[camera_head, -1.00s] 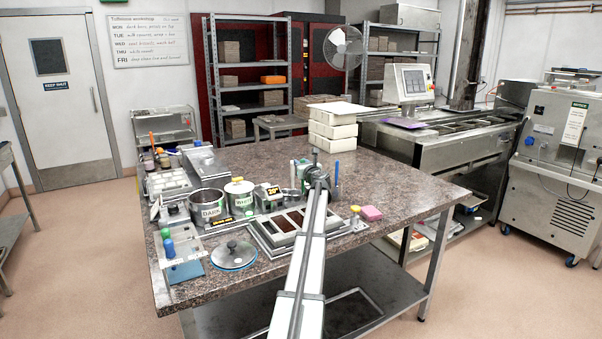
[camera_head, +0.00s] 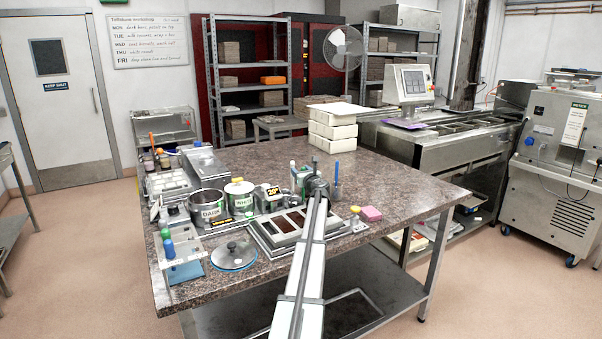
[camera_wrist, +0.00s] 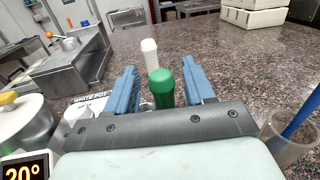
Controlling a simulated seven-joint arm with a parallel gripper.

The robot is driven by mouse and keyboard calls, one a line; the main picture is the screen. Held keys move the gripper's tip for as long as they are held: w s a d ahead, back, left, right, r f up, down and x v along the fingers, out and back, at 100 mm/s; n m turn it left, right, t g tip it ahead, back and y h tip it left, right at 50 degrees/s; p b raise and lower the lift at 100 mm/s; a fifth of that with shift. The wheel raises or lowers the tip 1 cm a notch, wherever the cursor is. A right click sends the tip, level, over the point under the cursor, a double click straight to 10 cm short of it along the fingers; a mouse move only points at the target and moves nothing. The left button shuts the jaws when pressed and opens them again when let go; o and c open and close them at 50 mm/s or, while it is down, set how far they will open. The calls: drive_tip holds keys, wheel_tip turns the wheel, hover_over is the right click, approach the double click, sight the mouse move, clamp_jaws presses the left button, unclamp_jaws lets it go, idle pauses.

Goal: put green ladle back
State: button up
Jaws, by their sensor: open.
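The green ladle's handle (camera_wrist: 162,88) stands upright between the two blue fingers of my gripper (camera_wrist: 159,66) in the wrist view. The fingers are open, with gaps visible on both sides of the handle. A white handle (camera_wrist: 149,54) stands just beyond the green one. The lower part of the green ladle is hidden behind my gripper's body. In the head view, my gripper (camera_head: 315,176) is over the table behind the mould tray, and the white handle (camera_head: 292,166) shows left of it.
The dark pot (camera_head: 208,204) and white pot (camera_head: 240,194) stand left of my gripper. A temperature display (camera_wrist: 25,170) is close at lower left in the wrist view. A cup (camera_wrist: 290,145) with a blue stick stands close right. Stacked white boxes (camera_head: 333,128) stand farther back.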

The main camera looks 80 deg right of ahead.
drive_tip(key=shift+r, duration=0.1)
drive_tip(key=v, duration=1.2)
